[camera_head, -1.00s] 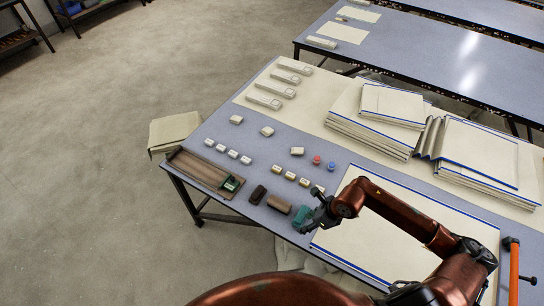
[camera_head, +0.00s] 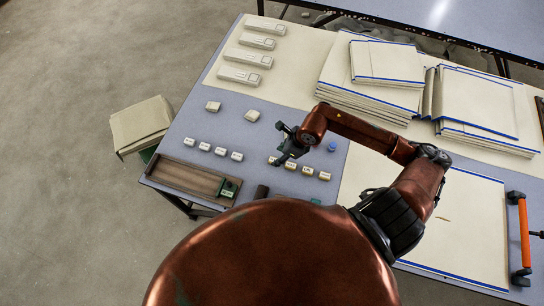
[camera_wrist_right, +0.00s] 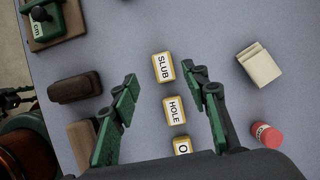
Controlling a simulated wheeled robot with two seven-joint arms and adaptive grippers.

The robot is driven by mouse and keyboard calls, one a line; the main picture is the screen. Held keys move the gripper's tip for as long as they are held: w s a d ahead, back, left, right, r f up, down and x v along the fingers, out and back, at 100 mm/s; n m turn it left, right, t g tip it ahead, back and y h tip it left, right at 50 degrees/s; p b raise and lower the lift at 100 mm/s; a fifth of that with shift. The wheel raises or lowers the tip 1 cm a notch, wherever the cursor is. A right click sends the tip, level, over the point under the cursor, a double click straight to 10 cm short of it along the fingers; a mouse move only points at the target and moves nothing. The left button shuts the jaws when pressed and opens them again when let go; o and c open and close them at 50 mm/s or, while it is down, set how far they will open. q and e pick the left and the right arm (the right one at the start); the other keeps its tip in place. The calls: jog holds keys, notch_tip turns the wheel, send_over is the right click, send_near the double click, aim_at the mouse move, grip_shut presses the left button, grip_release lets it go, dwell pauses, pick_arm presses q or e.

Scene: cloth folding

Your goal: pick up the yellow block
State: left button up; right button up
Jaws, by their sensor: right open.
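Several yellow-edged blocks with white labelled tops stand in a row on the grey-blue table; the yellow block marked SLUB (camera_wrist_right: 163,68) is at one end, beside the HOLE block (camera_wrist_right: 175,110) and a partly hidden O block (camera_wrist_right: 182,147). The row also shows in the head view, with a yellow block (camera_head: 307,171) right of my gripper. My right gripper (camera_head: 281,157) is open over the row's left end. In the right wrist view its green-padded fingers (camera_wrist_right: 165,79) stand either side of SLUB, with nothing held. Dark parts, possibly my left gripper, show at the wrist view's left edge.
White blocks (camera_head: 220,151) stand left of the row. A brown tray (camera_head: 182,176) lies near the table's left edge. Brown blocks (camera_wrist_right: 75,87) and a red cylinder (camera_wrist_right: 266,134) flank the row. Stacked cloths (camera_head: 365,97) lie behind.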

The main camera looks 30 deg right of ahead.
aim_at(271, 159)
jog(key=x, duration=0.2)
jog(key=w+x, duration=0.1)
jog(key=x, duration=0.2)
jog(key=shift+w+a, duration=0.1)
jog(key=shift+a, duration=0.05)
jog(key=shift+a+f, duration=0.1)
jog(key=shift+f, duration=0.35)
jog(key=shift+c, duration=0.4)
jog(key=c, duration=0.9)
